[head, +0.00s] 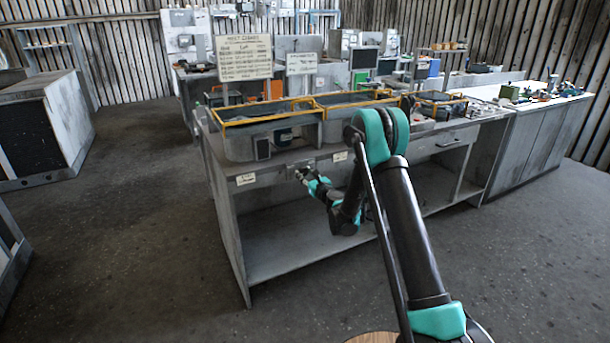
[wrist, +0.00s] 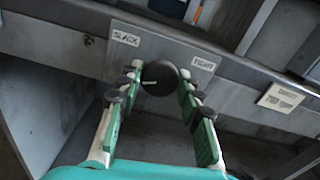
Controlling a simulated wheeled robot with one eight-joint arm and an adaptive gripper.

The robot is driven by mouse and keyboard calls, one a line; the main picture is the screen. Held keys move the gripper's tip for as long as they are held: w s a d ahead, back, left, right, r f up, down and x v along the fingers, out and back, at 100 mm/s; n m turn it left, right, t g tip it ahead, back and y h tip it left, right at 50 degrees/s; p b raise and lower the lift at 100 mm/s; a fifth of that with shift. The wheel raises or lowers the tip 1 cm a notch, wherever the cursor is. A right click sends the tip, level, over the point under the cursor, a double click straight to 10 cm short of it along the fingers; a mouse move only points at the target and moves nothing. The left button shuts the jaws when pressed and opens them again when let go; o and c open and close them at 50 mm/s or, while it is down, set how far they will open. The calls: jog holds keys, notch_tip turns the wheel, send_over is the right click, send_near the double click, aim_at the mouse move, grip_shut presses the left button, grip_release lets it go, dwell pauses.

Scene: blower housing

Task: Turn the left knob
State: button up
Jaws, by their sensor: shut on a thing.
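The knob (wrist: 160,78) is a dark round dial with a pale pointer line, set on a metal plate between the labels "SLACK" (wrist: 124,38) and "TIGHT" (wrist: 203,63). In the wrist view its pointer lies roughly level across the picture. My gripper (wrist: 160,88) has a green finger on each side of the knob, the fingertips at its sides. It is shut on the knob. In the head view my gripper (head: 301,176) is at the front edge of the bench, and the knob is too small or hidden to make out there.
The workbench (head: 232,169) carries grey housings with yellow rails (head: 270,118). A lower shelf (head: 290,251) is bare. A sign board (head: 244,58) stands behind. A white-topped cabinet (head: 540,120) adjoins at right. Open floor (head: 130,230) lies to the left.

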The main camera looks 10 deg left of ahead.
jog(key=shift+n, duration=0.4)
jog(key=n, duration=0.4)
jog(key=shift+n, duration=0.4)
jog(key=n, duration=1)
jog(key=shift+s+n, duration=0.1)
jog(key=shift+n, duration=0.3)
jog(key=n, duration=0.5)
jog(key=shift+n, duration=0.3)
jog(key=o, duration=1.2)
jog(key=shift+c, duration=0.2)
